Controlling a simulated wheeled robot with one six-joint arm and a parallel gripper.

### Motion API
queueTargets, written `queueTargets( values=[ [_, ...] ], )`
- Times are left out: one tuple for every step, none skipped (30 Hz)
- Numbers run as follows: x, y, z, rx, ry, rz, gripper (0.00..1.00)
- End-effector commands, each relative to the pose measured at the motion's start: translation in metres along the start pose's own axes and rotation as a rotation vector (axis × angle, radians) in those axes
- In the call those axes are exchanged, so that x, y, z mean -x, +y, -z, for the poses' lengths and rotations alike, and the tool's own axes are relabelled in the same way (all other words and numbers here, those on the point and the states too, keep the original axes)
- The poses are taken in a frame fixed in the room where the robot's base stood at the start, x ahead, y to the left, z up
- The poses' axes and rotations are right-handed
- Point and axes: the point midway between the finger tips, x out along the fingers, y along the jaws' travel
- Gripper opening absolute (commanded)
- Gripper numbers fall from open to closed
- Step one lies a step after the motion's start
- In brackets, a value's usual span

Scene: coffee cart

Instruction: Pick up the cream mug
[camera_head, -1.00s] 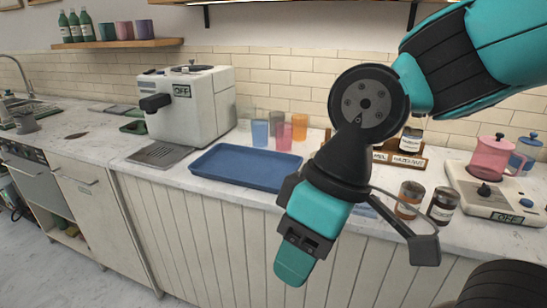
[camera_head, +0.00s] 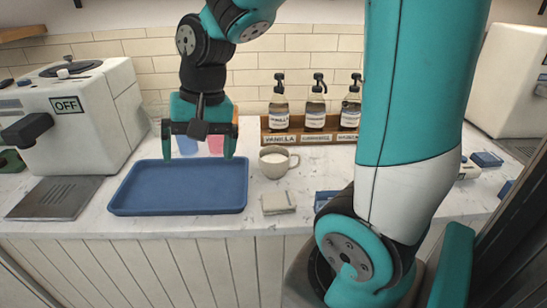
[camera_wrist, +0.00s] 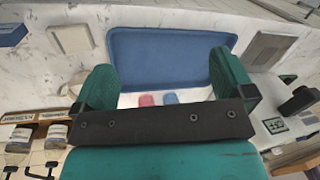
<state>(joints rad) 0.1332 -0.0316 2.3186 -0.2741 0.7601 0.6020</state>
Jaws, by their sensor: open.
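The cream mug (camera_head: 273,164) stands upright on the counter, right of the blue tray, with its handle toward the right and something pale inside. In the wrist view a pale rounded shape at the left, partly behind a finger, looks like the mug (camera_wrist: 75,86). My gripper (camera_head: 199,148) is open and empty, fingers pointing down, above the back of the tray and left of the mug. Its two fingers also show in the wrist view (camera_wrist: 165,84), with nothing held between them.
The blue tray (camera_head: 122,202) is empty. Pink and blue cups (camera_head: 216,146) stand behind my gripper. A rack of syrup bottles (camera_head: 292,136) stands behind the mug. A small pale block (camera_head: 278,203) lies in front of it. The coffee machine (camera_head: 105,100) is at the left.

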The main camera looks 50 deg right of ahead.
Motion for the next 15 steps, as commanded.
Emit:
queueTargets(
  values=[
    [0.010,0.024,0.034,-0.232,0.019,-0.030,1.00],
    [0.013,0.040,0.051,-0.366,0.033,-0.046,1.00],
    [0.017,0.061,0.072,-0.538,0.051,-0.065,1.00],
    [0.020,0.077,0.085,-0.661,0.065,-0.078,1.00],
    [0.022,0.094,0.097,-0.778,0.079,-0.090,1.00],
    [0.025,0.116,0.110,-0.923,0.095,-0.104,1.00],
    [0.026,0.132,0.118,-1.022,0.107,-0.114,1.00],
    [0.028,0.146,0.125,-1.112,0.117,-0.122,1.00],
    [0.030,0.164,0.132,-1.218,0.130,-0.131,1.00],
    [0.031,0.175,0.136,-1.288,0.140,-0.138,1.00],
    [0.032,0.185,0.139,-1.347,0.147,-0.142,1.00],
    [0.033,0.197,0.142,-1.412,0.156,-0.147,1.00],
    [0.033,0.204,0.143,-1.452,0.161,-0.151,1.00],
    [0.033,0.209,0.144,-1.481,0.166,-0.153,1.00],
    [0.032,0.214,0.146,-1.511,0.170,-0.155,1.00]
  ],
)
